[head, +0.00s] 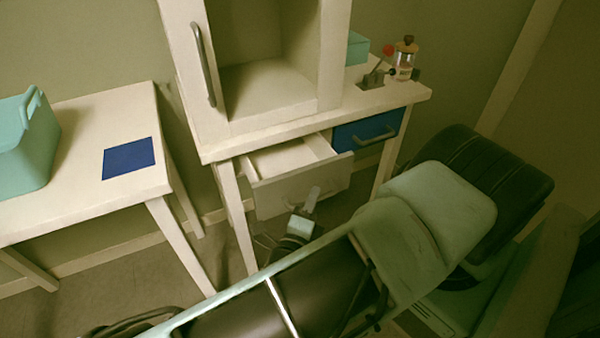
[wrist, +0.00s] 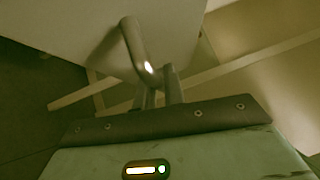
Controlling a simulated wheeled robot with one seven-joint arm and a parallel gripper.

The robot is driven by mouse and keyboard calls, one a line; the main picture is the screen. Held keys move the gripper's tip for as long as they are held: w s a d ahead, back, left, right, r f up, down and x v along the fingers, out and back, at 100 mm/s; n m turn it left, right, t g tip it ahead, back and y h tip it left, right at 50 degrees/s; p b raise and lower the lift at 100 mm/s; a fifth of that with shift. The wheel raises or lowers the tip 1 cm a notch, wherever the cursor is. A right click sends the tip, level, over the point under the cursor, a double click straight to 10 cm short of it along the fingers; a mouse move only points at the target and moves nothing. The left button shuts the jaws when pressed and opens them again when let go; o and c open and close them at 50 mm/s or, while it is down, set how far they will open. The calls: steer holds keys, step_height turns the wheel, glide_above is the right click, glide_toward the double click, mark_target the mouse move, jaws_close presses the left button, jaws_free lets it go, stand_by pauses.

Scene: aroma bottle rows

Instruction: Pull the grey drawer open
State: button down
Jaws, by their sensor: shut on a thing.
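The grey drawer (head: 280,190) is in the table under the cabinet, left of the blue drawer. It stands partly pulled out, and its empty-looking inside shows from above. My gripper (head: 308,203) is in front of the drawer's face in the head view. In the wrist view my gripper (wrist: 160,82) is shut on the drawer's grey bar handle (wrist: 132,42), which runs up from the fingers towards the pale drawer front (wrist: 75,25). In the head view my gripper and arm hide the handle.
The blue drawer (head: 366,130) beside it is closed. An open white cabinet (head: 262,92) stands on top, with a glass jar (head: 404,62) to its right. A side table (head: 85,195) at left bears a teal basket (head: 25,150) and blue mat (head: 129,158).

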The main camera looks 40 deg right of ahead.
steer(key=s+a+p, duration=0.1)
steer(key=s+a, duration=0.2)
steer(key=s, duration=0.7)
steer(key=c, duration=1.5)
jaws_free()
steer(key=b+v, duration=0.1)
steer(key=v, duration=1.6)
steer(key=shift+s+a, duration=0.15)
steer(key=shift+s, duration=0.05)
